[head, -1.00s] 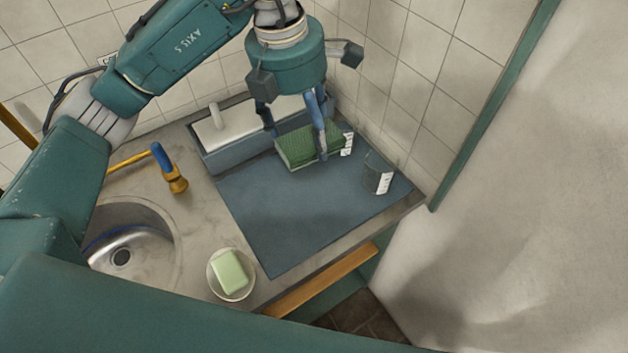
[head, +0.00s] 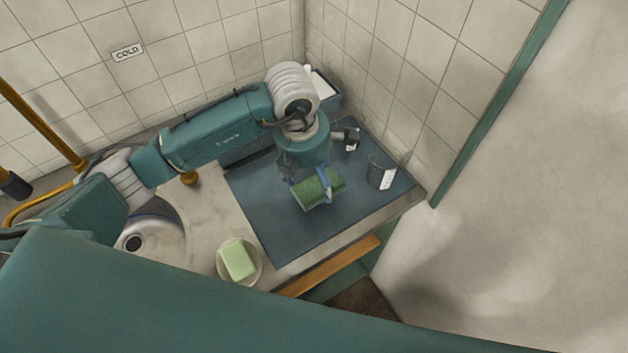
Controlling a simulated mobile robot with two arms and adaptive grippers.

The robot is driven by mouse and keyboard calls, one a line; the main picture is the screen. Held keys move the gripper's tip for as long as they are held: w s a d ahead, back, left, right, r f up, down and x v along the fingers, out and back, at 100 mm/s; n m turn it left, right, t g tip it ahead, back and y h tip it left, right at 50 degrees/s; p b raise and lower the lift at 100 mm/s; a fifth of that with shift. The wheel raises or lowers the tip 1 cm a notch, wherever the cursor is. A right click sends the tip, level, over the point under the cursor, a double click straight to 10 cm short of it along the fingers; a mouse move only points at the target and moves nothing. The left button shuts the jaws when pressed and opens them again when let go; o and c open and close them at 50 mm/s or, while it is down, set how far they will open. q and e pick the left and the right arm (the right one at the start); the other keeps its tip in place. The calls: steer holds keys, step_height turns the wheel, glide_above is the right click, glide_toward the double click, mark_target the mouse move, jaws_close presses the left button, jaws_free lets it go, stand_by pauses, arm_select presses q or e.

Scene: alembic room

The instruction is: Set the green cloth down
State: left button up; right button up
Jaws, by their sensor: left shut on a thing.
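The green cloth (head: 318,191), a folded ribbed block, is between the fingers of my left gripper (head: 311,192), over the middle of the dark blue-grey mat (head: 280,226). My left gripper points down and is shut on the cloth. I cannot tell whether the cloth touches the mat or hangs just above it. The arm and wrist hide part of the mat behind it. My right gripper is not in view.
A dark cup with a white label (head: 380,172) stands on the mat's right side. A grey box (head: 325,92) is at the back, partly hidden. Pale green soap (head: 238,260) lies on a dish beside the sink (head: 152,240). The mat's front is clear.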

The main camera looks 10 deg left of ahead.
mark_target(313, 181)
arm_select(q)
step_height(313, 181, down, 3)
steer(key=shift+r, duration=0.1)
steer(key=shift+f, duration=0.3)
steer(key=o, duration=1.2)
steer(key=shift+r, duration=0.1)
